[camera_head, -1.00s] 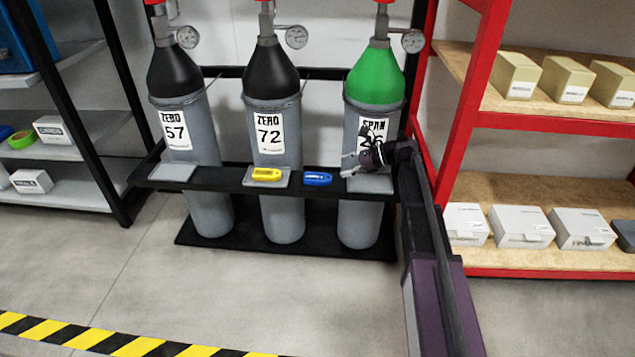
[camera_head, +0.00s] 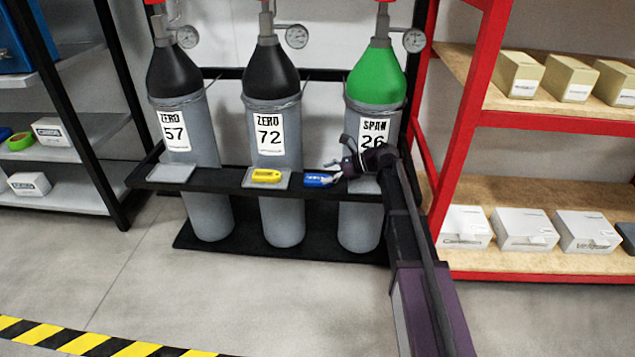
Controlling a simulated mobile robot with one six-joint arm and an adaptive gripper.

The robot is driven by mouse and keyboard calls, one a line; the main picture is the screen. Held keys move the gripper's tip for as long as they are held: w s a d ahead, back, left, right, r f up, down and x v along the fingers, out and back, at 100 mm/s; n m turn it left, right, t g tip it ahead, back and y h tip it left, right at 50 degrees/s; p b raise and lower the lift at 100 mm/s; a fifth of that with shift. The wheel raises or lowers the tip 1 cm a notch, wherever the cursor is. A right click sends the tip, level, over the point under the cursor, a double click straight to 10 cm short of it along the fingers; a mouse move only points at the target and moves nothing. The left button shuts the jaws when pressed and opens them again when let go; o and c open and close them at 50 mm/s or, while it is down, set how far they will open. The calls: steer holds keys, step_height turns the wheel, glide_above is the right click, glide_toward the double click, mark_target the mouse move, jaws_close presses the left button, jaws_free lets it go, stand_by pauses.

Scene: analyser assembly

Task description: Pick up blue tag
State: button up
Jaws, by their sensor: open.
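The blue tag (camera_head: 317,180) lies on the black front rail (camera_head: 218,182) of the cylinder rack, between the middle and right cylinders. My gripper (camera_head: 337,172) is open at the tag's right end, close above it. The lower finger overlaps the tag's right end in the picture; I cannot tell whether it touches. A yellow tag (camera_head: 266,176) lies on a grey plate in front of the middle cylinder.
Two black-topped cylinders marked ZERO (camera_head: 180,110) and a green-topped SPAN cylinder (camera_head: 376,85) stand behind the rail. An empty grey plate (camera_head: 171,173) is at left. Red shelving (camera_head: 463,150) with boxes stands close on the right.

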mark_target(312, 178)
steer(key=b+x, duration=0.1)
steer(key=x, duration=0.2)
steer(key=shift+s+f, duration=0.1)
steer(key=shift+f, duration=0.15)
steer(key=shift+a+f+b, duration=0.1)
steer(key=shift+a+b, duration=0.2)
steer(key=shift+a, duration=0.25)
steer(key=c, duration=1.1)
